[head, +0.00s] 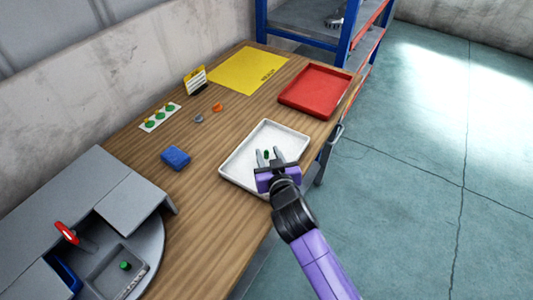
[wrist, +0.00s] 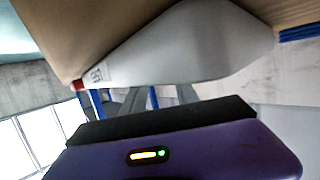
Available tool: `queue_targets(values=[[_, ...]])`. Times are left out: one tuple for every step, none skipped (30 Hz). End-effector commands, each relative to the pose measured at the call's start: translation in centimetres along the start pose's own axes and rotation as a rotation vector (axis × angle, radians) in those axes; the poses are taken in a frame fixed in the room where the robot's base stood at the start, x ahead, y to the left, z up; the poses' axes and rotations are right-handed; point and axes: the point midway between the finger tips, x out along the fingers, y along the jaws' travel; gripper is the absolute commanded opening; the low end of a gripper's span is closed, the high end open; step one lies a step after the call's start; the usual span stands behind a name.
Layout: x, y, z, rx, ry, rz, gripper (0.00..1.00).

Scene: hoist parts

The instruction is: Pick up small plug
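A small green plug (head: 266,154) shows between the two finger tips of my gripper, over the white tray (head: 238,172). I cannot tell whether it lies on the tray floor. My gripper (head: 269,151) is open, its grey fingers apart, with no clear contact on the plug. In the wrist view the fingers of my gripper (wrist: 160,97) also stand apart, with the pale tray (wrist: 190,45) close by; no plug can be made out there. Another small green piece (head: 125,265) sits in a grey compartment at lower left.
A red tray (head: 314,87), a yellow mat (head: 248,70), a blue block (head: 175,158) and small grey and orange pieces (head: 217,107) lie on the wooden table. A white strip (head: 160,118) holds green pieces. A grey machine (head: 60,215) fills the lower left.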

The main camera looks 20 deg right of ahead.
Motion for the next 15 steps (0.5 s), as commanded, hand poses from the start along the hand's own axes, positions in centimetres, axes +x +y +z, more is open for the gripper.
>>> queue_targets(values=[[-0.01,0.00,0.01,0.000,0.000,0.000,0.24],[-0.02,-0.01,0.00,0.000,0.000,0.000,0.18],[-0.02,-0.01,0.01,0.000,0.000,0.000,0.10],[-0.02,-0.01,0.01,0.000,0.000,0.000,0.04],[-0.02,-0.01,0.00,0.000,0.000,0.000,0.00],[-0.03,-0.01,0.00,0.000,0.000,0.000,0.00],[-0.03,-0.01,0.00,0.000,0.000,0.000,0.00],[-0.03,-0.01,0.01,0.000,0.000,0.000,0.00],[-0.03,-0.01,0.00,0.000,0.000,0.000,0.00],[-0.03,-0.01,0.00,0.000,0.000,0.000,0.00],[-0.03,-0.01,0.00,0.000,0.000,0.000,0.00],[-0.03,-0.01,0.00,0.000,0.000,0.000,0.00],[-0.03,-0.01,0.00,0.000,0.000,0.000,0.00],[-0.03,-0.01,0.00,0.000,0.000,0.000,0.00],[-0.04,-0.01,-0.02,0.000,0.000,0.000,0.00]])
